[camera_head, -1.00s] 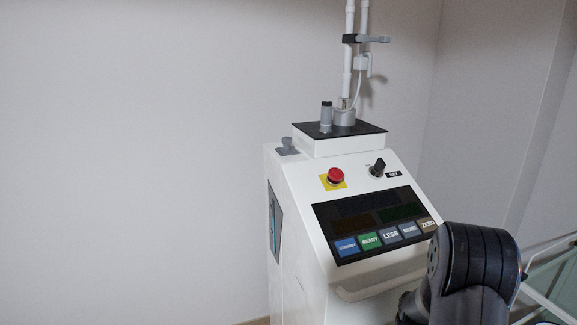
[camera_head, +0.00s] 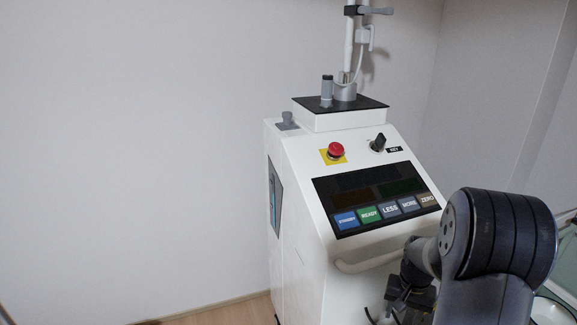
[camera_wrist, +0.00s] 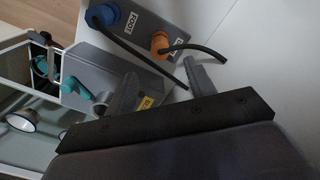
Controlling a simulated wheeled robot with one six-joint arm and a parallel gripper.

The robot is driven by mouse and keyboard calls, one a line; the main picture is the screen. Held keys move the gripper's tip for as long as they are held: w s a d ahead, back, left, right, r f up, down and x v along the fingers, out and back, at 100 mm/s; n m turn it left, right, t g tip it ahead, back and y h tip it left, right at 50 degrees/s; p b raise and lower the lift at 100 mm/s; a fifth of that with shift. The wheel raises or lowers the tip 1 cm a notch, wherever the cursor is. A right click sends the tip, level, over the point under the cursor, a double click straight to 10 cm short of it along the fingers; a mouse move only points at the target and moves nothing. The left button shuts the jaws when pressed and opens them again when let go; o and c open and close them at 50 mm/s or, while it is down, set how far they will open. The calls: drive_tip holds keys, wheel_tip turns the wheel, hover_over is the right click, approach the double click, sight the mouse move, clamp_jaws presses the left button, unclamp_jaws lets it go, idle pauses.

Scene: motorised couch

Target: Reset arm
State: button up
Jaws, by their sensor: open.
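My arm's dark elbow (camera_head: 500,235) fills the lower right of the head view, in front of the white console. My gripper (camera_wrist: 160,70) shows in the wrist view with its two grey fingers apart and nothing between them. Beyond the fingers is a grey connector panel (camera_wrist: 140,30) with a blue plug (camera_wrist: 102,16) and an orange plug (camera_wrist: 160,42), both with black cables. I cannot tell whether a finger touches the panel or a cable.
The white console (camera_head: 305,200) has a red button (camera_head: 335,150), a key switch (camera_head: 378,142), a row of labelled buttons (camera_head: 385,213) and a front handle (camera_head: 370,262) close to my arm. A lamp-like round object (camera_wrist: 22,122) and teal parts (camera_wrist: 75,86) lie left in the wrist view.

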drive_tip(key=shift+r, duration=0.15)
wheel_tip(320, 180, down, 10)
drive_tip(key=shift+f+b, duration=0.1)
drive_tip(key=shift+b, duration=0.35)
wheel_tip(320, 180, up, 3)
drive_tip(key=shift+f+p, duration=0.1)
drive_tip(key=shift+p, duration=1.15)
drive_tip(key=shift+r+p, duration=0.6)
drive_tip(key=shift+p, duration=0.25)
wheel_tip(320, 180, up, 5)
drive_tip(key=p, duration=0.4)
drive_tip(key=shift+r, duration=0.15)
drive_tip(key=s, duration=0.2)
drive_tip(key=shift+s+a+f, duration=0.15)
drive_tip(key=shift+s+f, duration=0.2)
drive_tip(key=shift+s, duration=0.05)
